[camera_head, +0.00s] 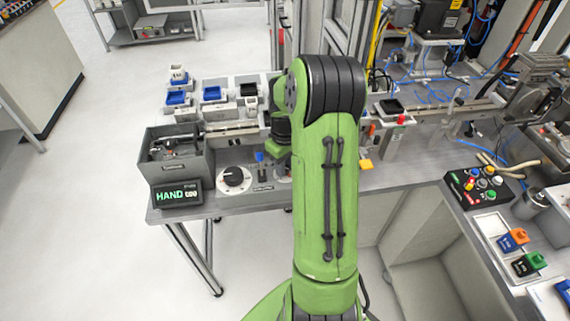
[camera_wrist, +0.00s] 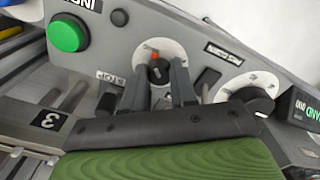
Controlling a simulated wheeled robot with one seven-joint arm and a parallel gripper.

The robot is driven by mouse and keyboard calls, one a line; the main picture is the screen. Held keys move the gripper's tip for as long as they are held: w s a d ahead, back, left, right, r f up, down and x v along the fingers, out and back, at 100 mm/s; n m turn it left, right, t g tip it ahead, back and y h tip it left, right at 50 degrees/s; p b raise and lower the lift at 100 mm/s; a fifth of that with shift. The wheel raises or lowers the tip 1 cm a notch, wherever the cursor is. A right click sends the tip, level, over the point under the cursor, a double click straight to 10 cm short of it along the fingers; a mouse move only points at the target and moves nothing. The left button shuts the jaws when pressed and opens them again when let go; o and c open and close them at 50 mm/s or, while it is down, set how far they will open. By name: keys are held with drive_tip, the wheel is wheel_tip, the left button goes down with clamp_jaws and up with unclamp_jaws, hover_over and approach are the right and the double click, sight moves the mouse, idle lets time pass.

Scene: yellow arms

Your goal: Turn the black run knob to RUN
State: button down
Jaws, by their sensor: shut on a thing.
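A small black knob (camera_wrist: 158,73) with an orange-red mark sits on a round pale plate in the wrist view. My gripper (camera_wrist: 159,70) is shut on this knob, one grey finger on each side. The orange-red mark is at the knob's upper edge in the picture. A STOP label (camera_wrist: 111,78) lies left of the knob, and another label (camera_wrist: 223,53), too small to read, lies to its upper right. In the head view my green arm hides the gripper and this knob.
A larger black knob on a white dial (camera_head: 233,177) stands beside a display reading HAND (camera_head: 177,193); that dial (camera_wrist: 255,95) is close right of my fingers. A green button (camera_wrist: 67,35) is at the upper left. A grey open box (camera_head: 176,150) stands behind the display.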

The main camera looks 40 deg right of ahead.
drive_tip(key=m, duration=0.8)
drive_tip(key=shift+m, duration=0.3)
drive_tip(key=m, duration=0.4)
drive_tip(key=shift+m, duration=0.3)
drive_tip(key=shift+r+m, duration=0.1)
drive_tip(key=shift+m, duration=2.2)
drive_tip(key=c, duration=0.9)
unclamp_jaws()
